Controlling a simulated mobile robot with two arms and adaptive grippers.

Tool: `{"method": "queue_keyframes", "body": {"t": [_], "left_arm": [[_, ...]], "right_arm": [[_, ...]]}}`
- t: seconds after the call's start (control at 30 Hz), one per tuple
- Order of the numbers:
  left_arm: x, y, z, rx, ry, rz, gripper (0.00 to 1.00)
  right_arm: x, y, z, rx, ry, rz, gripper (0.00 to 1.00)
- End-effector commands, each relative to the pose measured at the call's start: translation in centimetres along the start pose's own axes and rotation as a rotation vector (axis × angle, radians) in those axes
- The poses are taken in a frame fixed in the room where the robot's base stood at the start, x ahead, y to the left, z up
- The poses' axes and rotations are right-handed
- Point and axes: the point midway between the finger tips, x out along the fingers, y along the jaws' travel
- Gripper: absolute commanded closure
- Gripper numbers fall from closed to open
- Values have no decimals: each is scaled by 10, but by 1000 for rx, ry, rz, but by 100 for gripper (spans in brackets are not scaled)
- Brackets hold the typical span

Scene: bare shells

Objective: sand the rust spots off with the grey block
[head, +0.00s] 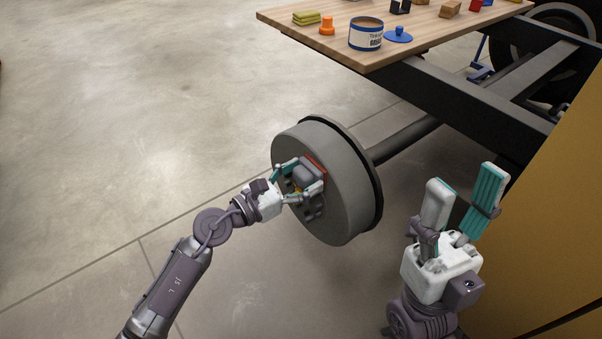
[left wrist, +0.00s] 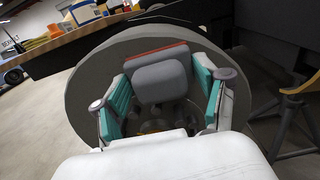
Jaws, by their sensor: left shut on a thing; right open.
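The grey block (head: 304,173) has a red layer on its far side. It also shows in the left wrist view (left wrist: 160,80), between the teal pads. My left gripper (head: 300,177) is shut on it and holds it at the face of the grey wheel drum (head: 345,205); I cannot tell whether it touches. A small yellow-brown patch shows on the hub in the left wrist view (left wrist: 154,127); I cannot tell if it is rust. The block and fingers hide part of the drum face. My right gripper (head: 464,182) is open and empty, right of the drum.
A wooden table (head: 430,40) at the back carries a labelled tin (head: 366,36), a blue lid (head: 398,35), an orange piece (head: 327,26) and green pads (head: 306,18). A dark frame beam (head: 450,95) runs behind the drum. A yellow panel (head: 550,230) stands at right. The floor at left is clear.

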Motion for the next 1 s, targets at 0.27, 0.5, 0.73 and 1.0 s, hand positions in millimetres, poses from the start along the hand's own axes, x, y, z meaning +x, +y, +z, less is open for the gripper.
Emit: {"method": "queue_keyframes", "body": {"t": [0.27,0.5,0.73,1.0], "left_arm": [[-26,1,-1,0,2,2,55],[-50,1,-1,1,2,3,55],[-60,1,0,0,0,2,55],[-60,1,0,0,0,2,55]], "right_arm": [[0,0,0,0,0,0,47],[-2,0,0,0,0,0,47],[-2,0,1,0,0,0,47],[-2,0,0,0,0,0,47]]}}
